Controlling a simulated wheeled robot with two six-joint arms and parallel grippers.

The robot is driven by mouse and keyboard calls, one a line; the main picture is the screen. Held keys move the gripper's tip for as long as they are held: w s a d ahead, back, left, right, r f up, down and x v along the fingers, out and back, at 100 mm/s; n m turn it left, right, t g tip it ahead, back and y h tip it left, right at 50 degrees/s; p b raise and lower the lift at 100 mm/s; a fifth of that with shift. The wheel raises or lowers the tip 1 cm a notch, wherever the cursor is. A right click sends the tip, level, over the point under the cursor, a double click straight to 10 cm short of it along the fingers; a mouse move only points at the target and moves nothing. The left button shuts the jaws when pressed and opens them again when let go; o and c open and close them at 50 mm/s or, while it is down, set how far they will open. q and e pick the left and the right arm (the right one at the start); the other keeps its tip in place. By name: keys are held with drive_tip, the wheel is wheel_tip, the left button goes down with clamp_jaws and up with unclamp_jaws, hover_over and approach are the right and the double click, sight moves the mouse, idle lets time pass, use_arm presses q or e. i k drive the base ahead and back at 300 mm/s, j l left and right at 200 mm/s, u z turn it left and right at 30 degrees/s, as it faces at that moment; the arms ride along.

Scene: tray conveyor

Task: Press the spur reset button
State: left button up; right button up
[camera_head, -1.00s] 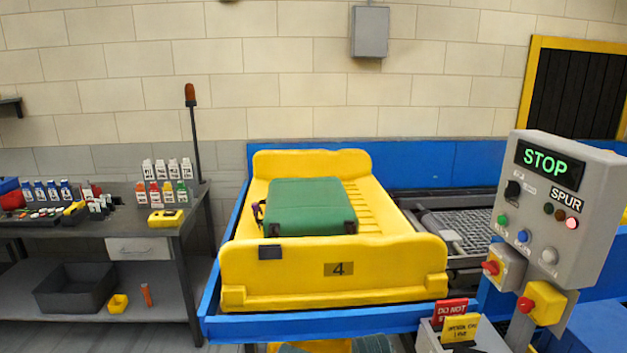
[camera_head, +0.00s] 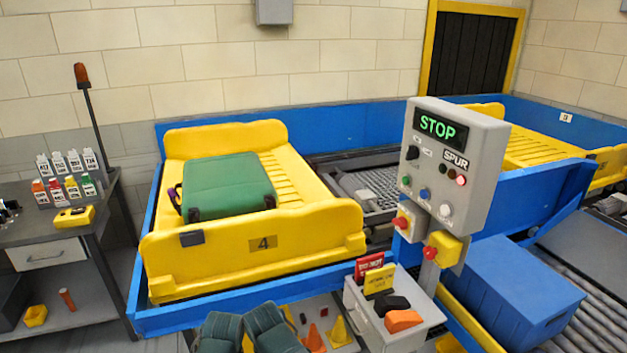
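The grey control panel (camera_head: 480,150) stands on a post right of centre. Its display (camera_head: 440,129) reads STOP in green. Under the label SPUR are small lamps, and the red one (camera_head: 461,180) is lit. Below are a black selector (camera_head: 412,153), a green button (camera_head: 406,180), a blue button (camera_head: 425,193) and a white button (camera_head: 446,210). The small button labels are too blurred to read, so I cannot tell which one is the spur reset. Neither of my grippers is in view.
Red mushroom buttons sit on a grey box (camera_head: 412,230) and a yellow box (camera_head: 446,245) below the panel. A yellow tray (camera_head: 310,235) marked 4 holds a green suitcase (camera_head: 228,184). A grey box (camera_head: 395,335) with signs and a blue box (camera_head: 515,290) stand nearby.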

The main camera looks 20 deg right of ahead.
sight(445, 210)
drive_tip(key=z, duration=1.3)
